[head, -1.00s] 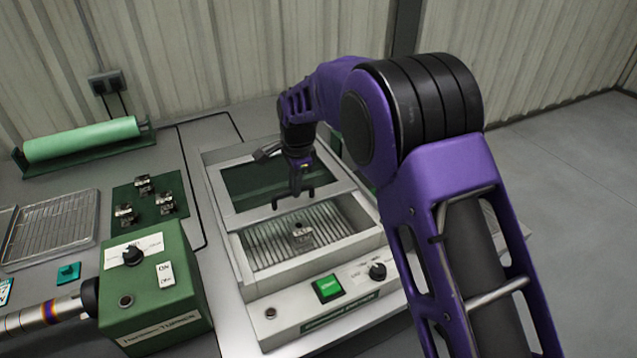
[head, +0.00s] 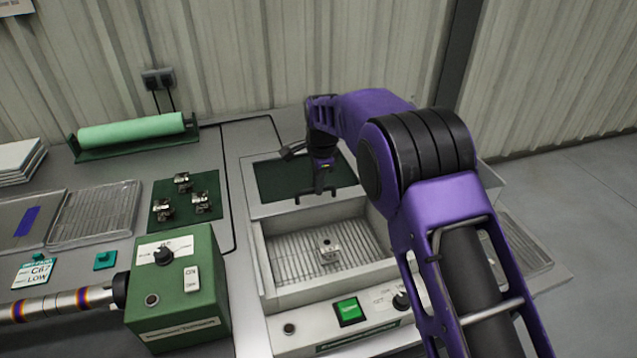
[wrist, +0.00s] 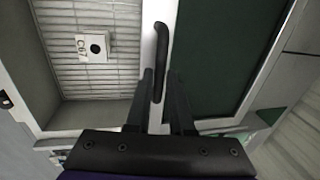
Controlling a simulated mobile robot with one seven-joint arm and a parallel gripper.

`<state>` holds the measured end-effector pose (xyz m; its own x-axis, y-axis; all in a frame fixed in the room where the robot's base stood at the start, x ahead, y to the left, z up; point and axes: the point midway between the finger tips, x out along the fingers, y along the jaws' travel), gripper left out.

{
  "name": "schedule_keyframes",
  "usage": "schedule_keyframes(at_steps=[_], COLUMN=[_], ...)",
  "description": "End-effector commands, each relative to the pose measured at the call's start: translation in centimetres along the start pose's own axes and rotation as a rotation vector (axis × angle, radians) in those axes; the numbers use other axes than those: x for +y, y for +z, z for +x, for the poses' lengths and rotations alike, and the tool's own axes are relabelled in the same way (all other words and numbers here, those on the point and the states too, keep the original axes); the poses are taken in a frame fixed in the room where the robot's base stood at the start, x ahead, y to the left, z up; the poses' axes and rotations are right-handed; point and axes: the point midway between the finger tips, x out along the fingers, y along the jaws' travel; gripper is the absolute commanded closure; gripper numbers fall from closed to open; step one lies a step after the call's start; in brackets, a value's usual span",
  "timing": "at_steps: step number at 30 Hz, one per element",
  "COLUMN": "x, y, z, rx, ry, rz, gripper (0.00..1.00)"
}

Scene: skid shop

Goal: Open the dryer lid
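The dryer (head: 330,332) is a pale box with a front panel. Its lid (head: 285,182), a light frame around a dark green pane, lies towards the back, and the front of the chamber (head: 268,262) is uncovered. The lid also shows at the right of the wrist view (wrist: 225,50). My gripper (head: 322,192) is at the lid's front edge. In the wrist view its fingers (wrist: 160,75) are on both sides of the black lid handle (wrist: 160,45), closed up against it.
A metal block (head: 328,250) sits on the chamber's slatted floor. The panel has a green button (head: 348,311) and a black knob (head: 401,300). A green control box (head: 180,290) stands left of the dryer, with metal parts on a green mat (head: 185,217) behind it.

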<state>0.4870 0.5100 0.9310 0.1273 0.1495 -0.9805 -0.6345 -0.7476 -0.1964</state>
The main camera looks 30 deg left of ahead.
Motion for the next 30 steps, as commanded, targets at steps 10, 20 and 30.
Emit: schedule_keyframes(at_steps=[10,20,30], x=[0.0,-0.1,-0.1], y=[0.0,0.0,0.0], z=[0.0,-3.1,-11.5], rx=[0.000,0.000,0.000], ry=[0.001,-0.003,-0.003], rz=[0.000,0.000,0.000], gripper=[0.53,0.53,0.53])
